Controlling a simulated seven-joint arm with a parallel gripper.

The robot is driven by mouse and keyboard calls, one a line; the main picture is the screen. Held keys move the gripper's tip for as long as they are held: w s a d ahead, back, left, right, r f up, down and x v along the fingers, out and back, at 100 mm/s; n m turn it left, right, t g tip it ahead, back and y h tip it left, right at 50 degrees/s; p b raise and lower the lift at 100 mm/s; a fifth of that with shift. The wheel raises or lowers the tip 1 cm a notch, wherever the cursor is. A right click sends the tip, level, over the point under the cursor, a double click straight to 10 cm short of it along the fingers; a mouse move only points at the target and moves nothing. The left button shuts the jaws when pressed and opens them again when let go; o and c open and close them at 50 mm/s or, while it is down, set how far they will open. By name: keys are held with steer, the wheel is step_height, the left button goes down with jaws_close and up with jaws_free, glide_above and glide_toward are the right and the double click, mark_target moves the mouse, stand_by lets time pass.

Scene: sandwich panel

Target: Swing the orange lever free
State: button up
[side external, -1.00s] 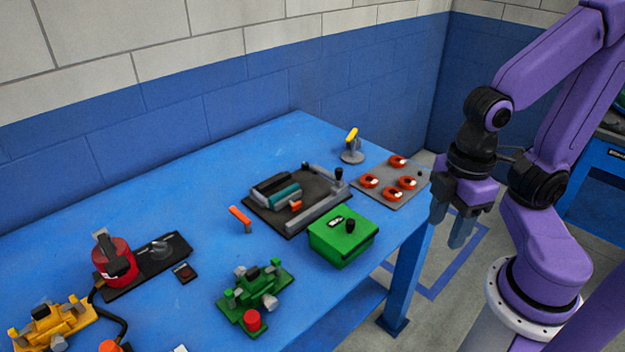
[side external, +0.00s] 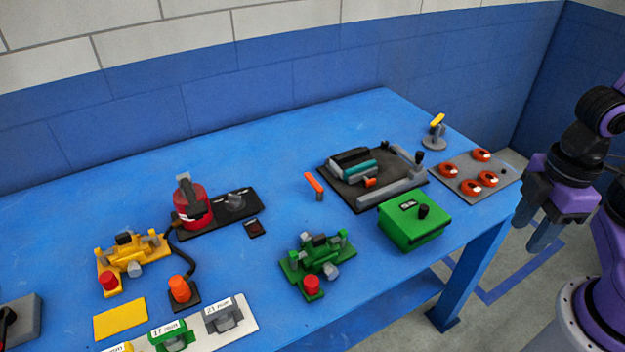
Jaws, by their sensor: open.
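An orange lever (side external: 314,183) sits on a short grey post on the blue table, left of a black plate fixture (side external: 340,190). It slants, its upper end towards the left. A small orange piece (side external: 370,182) also shows on the fixture, beside a teal and grey block (side external: 355,167); I cannot tell whether it is a lever. My gripper (side external: 536,220) is open and empty, fingers pointing down, just off the table's right end. It is well apart from the orange lever and touches nothing.
A green box (side external: 412,220) with a black knob stands in front of the fixture. A grey plate with orange rings (side external: 470,186) and a yellow-topped post (side external: 436,132) are at the right. Green (side external: 318,260) and yellow (side external: 130,262) clamps stand nearer. The table's back left is clear.

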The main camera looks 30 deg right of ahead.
steer(key=shift+w+a, duration=0.15)
steer(key=c, duration=0.5)
steer(key=w+a+m, duration=0.1)
steer(key=w+a, duration=0.2)
steer(key=w, duration=0.1)
steer(key=w+a+m+t+h, duration=0.1)
steer(key=w+a, duration=0.2)
steer(key=w, duration=0.2)
steer(key=w+a+r+m, duration=0.1)
steer(key=w+a, duration=0.3)
steer(key=shift+w, duration=0.25)
jaws_close()
steer(key=w+a+f+m+t+h, duration=0.15)
steer(key=w+a, duration=0.25)
steer(key=w, duration=0.4)
steer(key=w+a+f+m+h, duration=0.1)
steer(key=w+a+f+m, duration=0.25)
steer(key=w, duration=0.45)
steer(key=w+a+f+m+t+h, duration=0.1)
steer(key=w+a+f+m, duration=0.1)
steer(key=w+a, duration=0.4)
steer(key=w+f+m+h, duration=0.1)
steer(key=w+f+m, duration=0.3)
steer(key=w+f, duration=0.3)
steer(key=shift+w+d+t+h, duration=0.2)
steer(key=shift+w+t+h, duration=0.2)
steer(key=shift+w, duration=0.8)
steer(key=shift+f, duration=0.1)
